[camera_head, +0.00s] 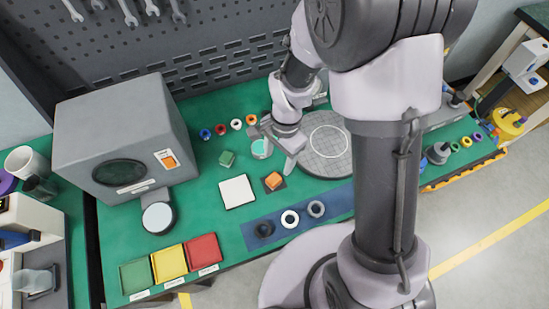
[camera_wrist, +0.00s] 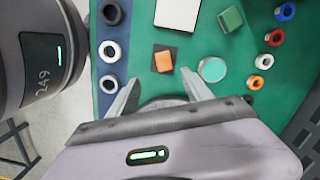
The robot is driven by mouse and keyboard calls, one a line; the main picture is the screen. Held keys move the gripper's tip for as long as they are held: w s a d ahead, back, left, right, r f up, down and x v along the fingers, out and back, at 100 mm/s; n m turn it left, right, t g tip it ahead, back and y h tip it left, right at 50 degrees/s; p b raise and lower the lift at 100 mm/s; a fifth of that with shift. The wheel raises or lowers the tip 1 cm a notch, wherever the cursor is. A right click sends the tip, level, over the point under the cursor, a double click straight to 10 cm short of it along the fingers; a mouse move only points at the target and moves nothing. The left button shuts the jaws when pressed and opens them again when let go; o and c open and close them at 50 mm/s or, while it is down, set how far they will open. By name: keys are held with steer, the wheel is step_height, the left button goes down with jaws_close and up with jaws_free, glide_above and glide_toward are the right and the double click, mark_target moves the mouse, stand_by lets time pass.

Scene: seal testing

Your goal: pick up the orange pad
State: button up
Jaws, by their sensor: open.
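The orange pad (camera_head: 273,181) is a small orange square on a dark square base on the green bench top. In the wrist view the orange pad (camera_wrist: 164,62) lies just beyond the fingertips, roughly centred between them. My gripper (camera_head: 277,146) is open and empty, and in the head view it is above the bench, up and slightly right of the pad. Both fingers of my gripper (camera_wrist: 159,77) show in the wrist view, spread apart with nothing between them. I cannot tell the exact height of the fingertips above the bench.
A white square plate (camera_head: 237,191) lies left of the pad, with a green block (camera_head: 227,159) behind it. A teal-topped round piece (camera_wrist: 213,69) is close to one finger. Several rings lie on a blue strip (camera_head: 338,197) in front. A round grey disc (camera_head: 330,166) is at right.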

steer(key=b, duration=0.2)
glide_above(274, 178)
steer(key=f, duration=0.7)
steer(key=shift+s+d, duration=0.25)
steer(key=shift+d, duration=0.05)
steer(key=f+b, duration=0.1)
steer(key=f, duration=0.2)
steer(key=f+b, duration=0.1)
steer(key=f, duration=0.1)
steer(key=shift+w+a+b, duration=0.25)
steer(key=shift+a+b, duration=0.05)
steer(key=shift+r, duration=0.1)
jaws_close()
